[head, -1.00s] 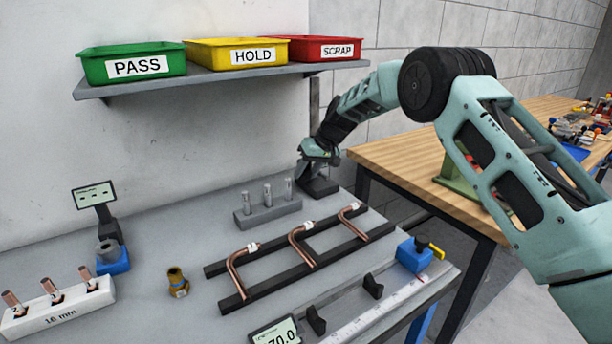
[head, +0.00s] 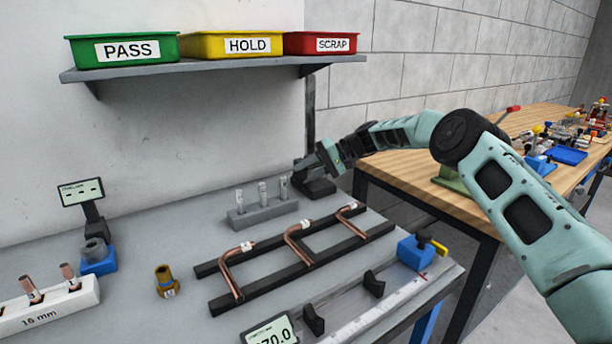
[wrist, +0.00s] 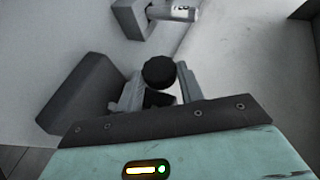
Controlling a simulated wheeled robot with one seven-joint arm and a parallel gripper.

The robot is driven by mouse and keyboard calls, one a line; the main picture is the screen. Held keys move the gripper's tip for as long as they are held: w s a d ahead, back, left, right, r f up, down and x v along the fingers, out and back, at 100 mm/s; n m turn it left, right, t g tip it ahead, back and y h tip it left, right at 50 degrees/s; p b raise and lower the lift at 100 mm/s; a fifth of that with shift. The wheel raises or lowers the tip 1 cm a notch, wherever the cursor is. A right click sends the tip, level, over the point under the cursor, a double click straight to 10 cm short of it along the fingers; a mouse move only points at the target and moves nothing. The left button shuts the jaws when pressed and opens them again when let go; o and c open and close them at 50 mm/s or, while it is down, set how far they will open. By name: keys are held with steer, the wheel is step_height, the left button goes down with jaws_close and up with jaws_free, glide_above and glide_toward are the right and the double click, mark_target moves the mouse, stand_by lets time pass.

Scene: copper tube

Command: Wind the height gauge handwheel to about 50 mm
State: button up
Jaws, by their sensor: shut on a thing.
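The height gauge stands at the back right of the bench, with a dark base (head: 318,188) and a dark upright post (head: 309,115). My gripper (head: 322,162) is at the gauge, just above its base. In the wrist view, my gripper (wrist: 160,98) has its two grey fingers on either side of a round black knob (wrist: 158,71), which looks like the handwheel's grip. The fingers are shut on it. The rest of the handwheel is hidden by my gripper. No gauge reading can be made out in either view.
A grey block with several upright pins (head: 262,212) stands left of the gauge. A dark rack with copper tubes (head: 290,258) lies in front. Green, yellow and red bins (head: 322,43) sit on a shelf (head: 215,70) above. A wooden table (head: 410,170) is to the right.

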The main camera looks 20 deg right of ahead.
steer(key=shift+s+a+f+y, duration=0.25)
steer(key=shift+a+y, duration=0.05)
steer(key=shift+a, duration=0.15)
stand_by(0.8)
steer(key=o, duration=1)
steer(key=shift+w+d, duration=0.1)
steer(key=shift+d+r, duration=0.1)
steer(key=shift+d, duration=0.1)
